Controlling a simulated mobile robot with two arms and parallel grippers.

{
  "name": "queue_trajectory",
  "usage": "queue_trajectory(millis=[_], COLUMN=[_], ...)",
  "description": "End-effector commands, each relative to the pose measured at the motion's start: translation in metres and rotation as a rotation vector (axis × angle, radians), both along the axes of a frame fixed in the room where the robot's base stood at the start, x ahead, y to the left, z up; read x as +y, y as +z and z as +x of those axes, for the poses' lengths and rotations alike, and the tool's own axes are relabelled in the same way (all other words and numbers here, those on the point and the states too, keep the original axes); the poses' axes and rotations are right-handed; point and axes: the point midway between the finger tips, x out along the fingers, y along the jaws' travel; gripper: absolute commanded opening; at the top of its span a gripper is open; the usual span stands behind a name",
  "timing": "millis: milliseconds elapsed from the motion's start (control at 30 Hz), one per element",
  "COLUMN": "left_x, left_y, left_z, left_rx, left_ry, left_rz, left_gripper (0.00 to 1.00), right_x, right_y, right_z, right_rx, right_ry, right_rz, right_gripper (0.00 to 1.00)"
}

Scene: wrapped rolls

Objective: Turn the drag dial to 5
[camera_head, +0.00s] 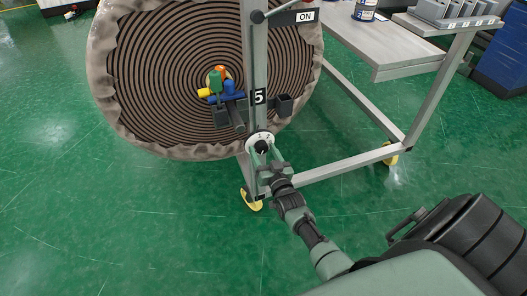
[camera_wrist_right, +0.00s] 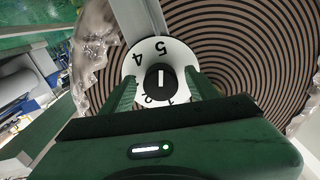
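The drag dial (camera_head: 260,139) is a white disc with a black knob, low on the grey post of the roll stand. In the right wrist view the dial (camera_wrist_right: 181,53) appears upside down, with 5 and 4 at the top and 2 and 1 partly covered below. The knob (camera_wrist_right: 160,83) has a white line running vertically in that view; I cannot tell which end points. My right gripper (camera_head: 264,160) is at the dial. Its fingers (camera_wrist_right: 162,90) are open on either side of the knob, with gaps. My left gripper is not in view.
A large wrapped roll (camera_head: 150,75) stands behind the post. A black "5" plate (camera_head: 258,97) and dark brackets are above the dial, with colored parts (camera_head: 217,82) beside them. An ON sign (camera_head: 305,16) is higher. A grey bench (camera_head: 375,45) stands right; green floor lies left.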

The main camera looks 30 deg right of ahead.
Motion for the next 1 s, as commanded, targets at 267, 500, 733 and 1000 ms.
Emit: queue_trajectory(millis=[267,500,733,1000], left_x=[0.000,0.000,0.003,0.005], left_y=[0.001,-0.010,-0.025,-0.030], left_z=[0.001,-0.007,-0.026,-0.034], left_rx=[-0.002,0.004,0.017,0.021], left_ry=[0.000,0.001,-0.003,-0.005], left_rz=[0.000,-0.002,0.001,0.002], left_gripper=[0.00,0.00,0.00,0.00], right_x=[0.000,0.006,0.015,0.018], right_y=[0.001,0.002,0.001,0.001], right_z=[0.000,-0.025,-0.062,-0.076], right_rx=[-0.002,0.000,0.000,-0.001], right_ry=[0.000,0.000,0.000,0.000], right_rz=[-0.004,-0.002,-0.002,-0.002], right_gripper=[0.61,0.61,0.61,0.61])
